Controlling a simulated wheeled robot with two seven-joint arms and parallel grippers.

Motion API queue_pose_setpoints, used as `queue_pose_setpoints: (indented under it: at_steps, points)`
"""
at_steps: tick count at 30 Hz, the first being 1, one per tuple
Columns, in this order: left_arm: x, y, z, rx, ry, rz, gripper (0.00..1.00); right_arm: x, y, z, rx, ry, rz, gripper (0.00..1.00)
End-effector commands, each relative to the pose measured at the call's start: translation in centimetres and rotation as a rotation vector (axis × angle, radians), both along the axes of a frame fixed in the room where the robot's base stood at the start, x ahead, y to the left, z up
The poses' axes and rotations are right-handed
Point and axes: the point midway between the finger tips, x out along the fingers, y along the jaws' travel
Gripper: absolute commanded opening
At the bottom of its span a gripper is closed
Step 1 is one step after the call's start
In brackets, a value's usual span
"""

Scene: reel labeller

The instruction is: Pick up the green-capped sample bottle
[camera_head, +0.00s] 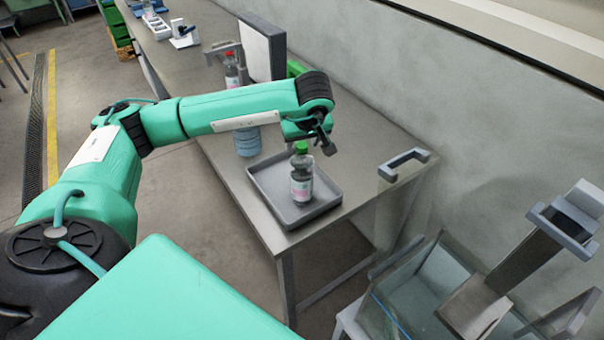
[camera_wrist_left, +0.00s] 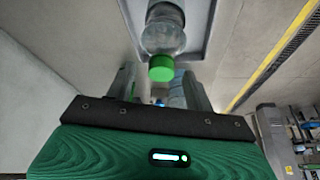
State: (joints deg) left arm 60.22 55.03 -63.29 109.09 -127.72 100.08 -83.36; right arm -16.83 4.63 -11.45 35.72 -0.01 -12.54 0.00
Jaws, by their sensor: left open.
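The green-capped sample bottle (camera_head: 301,187) is clear with a white and pink label. It stands upright in a grey tray (camera_head: 264,186) on the bench. Its green cap (camera_wrist_left: 161,69) shows large in the left wrist view, with the clear bottle body (camera_wrist_left: 163,33) beyond it. My left gripper (camera_head: 316,139) is at cap height, close to the bottle's top in the head view. In the left wrist view the open fingers (camera_wrist_left: 161,88) stand to either side of the cap's line. I cannot tell whether the cap lies between them. The bottle is not held.
A blue ribbed bottle (camera_head: 247,141) stands behind the tray, partly under my left arm. A red-capped bottle (camera_head: 231,72) stands farther back beside a grey upright panel (camera_head: 262,45). A grey handle (camera_head: 404,163) is at the bench's right edge, near the wall.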

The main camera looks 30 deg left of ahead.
Motion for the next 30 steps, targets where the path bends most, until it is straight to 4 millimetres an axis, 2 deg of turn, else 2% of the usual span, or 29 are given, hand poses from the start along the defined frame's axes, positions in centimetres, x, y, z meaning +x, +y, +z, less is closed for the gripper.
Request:
queue_pose_setpoints:
  at_steps: [4, 11, 12, 14, 20, 30]
  points:
    - [0.3, 0.5, -1.4, 0.001, 0.003, 0.001, 0.53, -1.1, 0.0, 0.7, -0.001, 0.013, 0.000, 0.00]
    - [0.4, 0.5, -1.7, 0.000, 0.000, 0.000, 0.53, -1.3, 0.0, 0.6, -0.001, 0.017, 0.000, 0.00]
    - [0.4, 0.5, -1.7, 0.000, 0.000, 0.000, 0.51, -1.3, 0.0, 0.6, -0.001, 0.017, 0.000, 0.00]
    - [0.4, 0.5, -1.7, 0.000, 0.000, 0.000, 0.40, -1.1, 0.0, 0.6, -0.001, 0.015, 0.000, 0.00]
    - [0.4, 0.5, -1.7, 0.000, 0.000, 0.000, 0.00, -0.8, 0.0, 0.6, 0.000, 0.011, 0.000, 0.00]
    - [0.5, 0.6, -1.5, 0.000, -0.002, 0.001, 0.00, -0.8, 0.1, 0.6, 0.001, 0.010, 0.000, 0.00]
